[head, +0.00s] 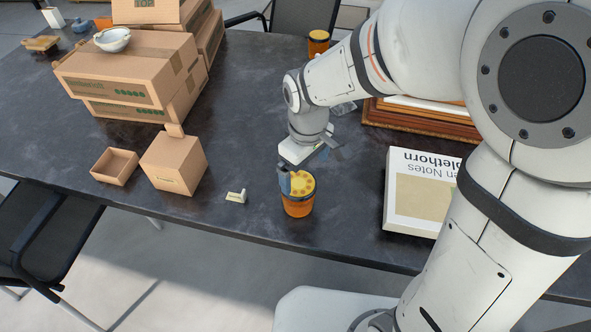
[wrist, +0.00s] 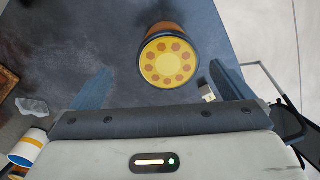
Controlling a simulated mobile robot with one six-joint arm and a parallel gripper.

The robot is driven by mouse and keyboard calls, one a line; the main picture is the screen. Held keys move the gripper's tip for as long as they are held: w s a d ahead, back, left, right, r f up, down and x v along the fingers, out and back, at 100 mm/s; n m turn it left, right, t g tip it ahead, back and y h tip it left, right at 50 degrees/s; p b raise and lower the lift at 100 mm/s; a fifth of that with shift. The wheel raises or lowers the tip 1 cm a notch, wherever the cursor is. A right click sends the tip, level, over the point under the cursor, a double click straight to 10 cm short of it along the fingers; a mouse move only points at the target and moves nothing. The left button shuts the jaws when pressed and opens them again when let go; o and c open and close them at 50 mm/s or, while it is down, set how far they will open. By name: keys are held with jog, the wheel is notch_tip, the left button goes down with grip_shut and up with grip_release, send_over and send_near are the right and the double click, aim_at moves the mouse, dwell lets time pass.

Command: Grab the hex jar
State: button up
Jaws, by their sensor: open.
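The hex jar (head: 298,203) stands upright near the table's front edge. It has an amber body and a yellow lid with orange hexagons. My gripper (head: 309,163) is open above and just behind it, and one finger overlaps the lid's left edge in the head view. In the wrist view the jar's lid (wrist: 169,64) lies between the two spread fingers of my gripper (wrist: 160,68), nearer the right one. No contact is visible, and the height of the fingertips over the lid is hard to tell.
A small white stand (head: 236,196) is left of the jar, with a carton (head: 174,165) and an open box (head: 115,166) farther left. A white book (head: 415,195) lies to the right. Another orange jar (head: 318,42) and a wooden frame (head: 420,122) are farther back.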

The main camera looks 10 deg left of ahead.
aim_at(298, 182)
jog(key=f, duration=0.2)
jog(key=a+f, duration=0.1)
jog(key=f, duration=0.5)
jog(key=shift+a+f, duration=0.1)
jog(key=shift+a, duration=0.15)
jog(key=c, duration=1.6)
